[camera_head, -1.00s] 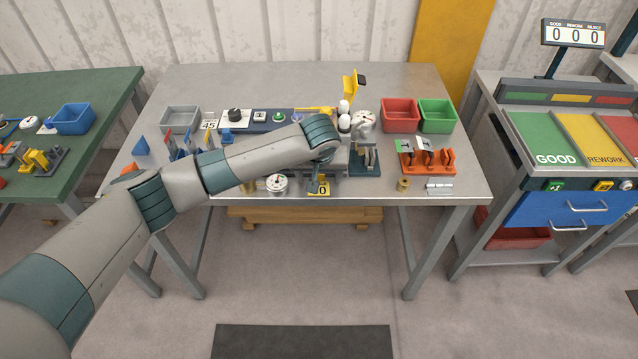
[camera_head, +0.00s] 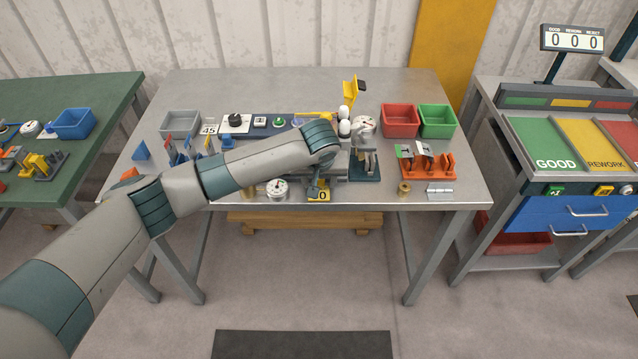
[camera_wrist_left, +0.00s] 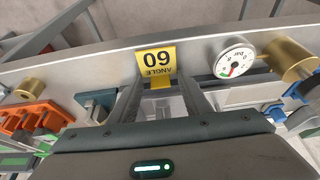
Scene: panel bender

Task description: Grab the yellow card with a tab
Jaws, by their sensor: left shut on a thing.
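The yellow card with a tab (camera_wrist_left: 156,59) reads "ANGLE 60", upside down in the left wrist view. In the head view the card (camera_head: 318,197) shows only partly, below my left gripper (camera_head: 317,187) near the front edge of the bench. In the left wrist view my left gripper (camera_wrist_left: 161,84) has its two fingers on either side of the card's narrow tab and is shut on it. The fingers partly hide the tab. I cannot tell whether the card touches the bench. My right gripper is not in view.
A round dial gauge (camera_head: 277,188) stands just left of the card. The bender with white knobs (camera_head: 344,127) is behind my wrist. An orange rack (camera_head: 428,162), a brass cylinder (camera_head: 403,189) and red (camera_head: 400,120) and green (camera_head: 437,120) bins are to the right.

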